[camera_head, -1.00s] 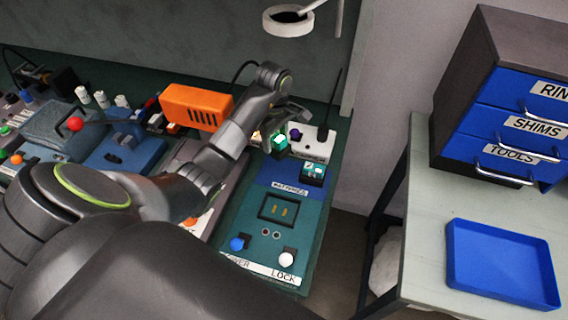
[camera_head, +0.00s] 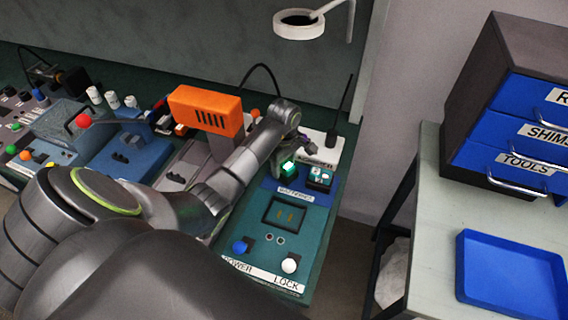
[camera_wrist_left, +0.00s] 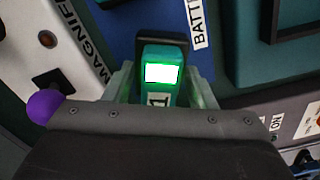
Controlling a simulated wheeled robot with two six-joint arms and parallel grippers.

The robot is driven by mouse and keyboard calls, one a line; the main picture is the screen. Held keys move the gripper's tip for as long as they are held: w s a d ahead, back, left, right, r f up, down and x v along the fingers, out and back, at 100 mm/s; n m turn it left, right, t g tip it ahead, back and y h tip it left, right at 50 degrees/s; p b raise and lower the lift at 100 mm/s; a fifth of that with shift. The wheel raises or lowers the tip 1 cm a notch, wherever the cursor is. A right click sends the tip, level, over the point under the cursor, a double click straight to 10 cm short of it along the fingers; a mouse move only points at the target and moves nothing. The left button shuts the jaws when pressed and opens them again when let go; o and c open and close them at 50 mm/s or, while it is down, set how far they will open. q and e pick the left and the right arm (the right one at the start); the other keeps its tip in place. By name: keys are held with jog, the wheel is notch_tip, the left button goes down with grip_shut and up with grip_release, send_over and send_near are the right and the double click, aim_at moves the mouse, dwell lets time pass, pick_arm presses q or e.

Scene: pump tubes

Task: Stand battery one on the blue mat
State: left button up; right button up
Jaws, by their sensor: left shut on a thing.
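Battery one (camera_head: 287,172), green with a lit screen, is between the fingers of my left gripper (camera_head: 284,160) in the head view. The left wrist view shows battery one (camera_wrist_left: 160,80) with a "1" label, clamped between the two fingers of my left gripper (camera_wrist_left: 160,92). It is over or on the left part of the blue mat (camera_head: 326,199), which carries a BATTERIES label. Its lower end is partly hidden, so I cannot tell whether it touches the mat. It looks roughly upright in the head view. My right gripper is not in view.
Battery two (camera_head: 320,177) stands on the mat just right of battery one. A white magnifier base (camera_head: 318,148) is behind them. In front is a green panel with an empty socket (camera_head: 285,214), a blue knob (camera_head: 240,247) and a white knob (camera_head: 289,264). An orange box (camera_head: 207,110) stands left.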

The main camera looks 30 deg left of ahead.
aim_at(284, 163)
pick_arm(q)
jog(key=o, duration=0.9)
jog(key=shift+c, duration=0.2)
jog(key=o, duration=0.3)
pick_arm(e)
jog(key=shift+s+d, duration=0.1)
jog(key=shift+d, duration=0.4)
pick_arm(q)
jog(key=shift+o, duration=0.2)
jog(key=shift+r, duration=0.2)
jog(key=shift+w+r, duration=0.1)
jog(key=shift+r, duration=0.2)
notch_tip(284, 163, up, 3)
jog(key=shift+r+b, duration=0.15)
jog(key=shift+b, duration=0.35)
notch_tip(284, 163, up, 6)
jog(key=p, duration=0.4)
jog(key=shift+r, duration=0.1)
jog(key=shift+r+p, duration=0.85)
jog(key=shift+p, duration=0.05)
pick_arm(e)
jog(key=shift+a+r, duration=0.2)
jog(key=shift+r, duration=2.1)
